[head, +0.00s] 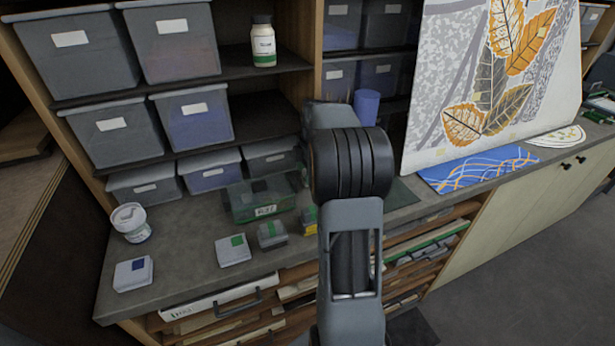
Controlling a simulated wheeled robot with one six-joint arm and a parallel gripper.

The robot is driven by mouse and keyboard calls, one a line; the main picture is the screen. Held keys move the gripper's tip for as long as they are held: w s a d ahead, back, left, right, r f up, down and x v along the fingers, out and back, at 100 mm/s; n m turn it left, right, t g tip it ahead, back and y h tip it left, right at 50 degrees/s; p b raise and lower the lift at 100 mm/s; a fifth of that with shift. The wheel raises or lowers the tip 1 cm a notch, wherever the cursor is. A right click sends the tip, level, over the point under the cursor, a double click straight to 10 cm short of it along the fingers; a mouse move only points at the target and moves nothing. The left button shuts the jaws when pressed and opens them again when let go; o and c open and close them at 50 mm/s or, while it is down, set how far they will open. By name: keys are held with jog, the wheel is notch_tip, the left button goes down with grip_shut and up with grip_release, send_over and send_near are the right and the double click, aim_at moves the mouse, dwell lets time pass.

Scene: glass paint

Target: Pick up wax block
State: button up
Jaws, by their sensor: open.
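I cannot tell for certain which thing is the wax block. Small block-like items lie on the grey counter (190,262): a white block with a blue label (133,273) at the front left, a white block with a green label (233,250), and a small dark box with a green mark (271,235). A yellow item (309,219) is partly hidden by my arm. My arm rises through the middle of the head view over the counter. My gripper is not visible; my own arm links cover that part of the counter.
A translucent green bin (265,206) stands behind the blocks. A white tub (131,222) is at the left. Lidded bins fill the shelves behind, with a white bottle (263,42). A leaf-patterned panel (440,95) and blue patterned sheet (475,168) are at the right.

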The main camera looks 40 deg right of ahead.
jog(key=shift+a+f, duration=0.1)
jog(key=shift+f, duration=0.45)
jog(key=c, duration=1)
jog(key=shift+r, duration=0.1)
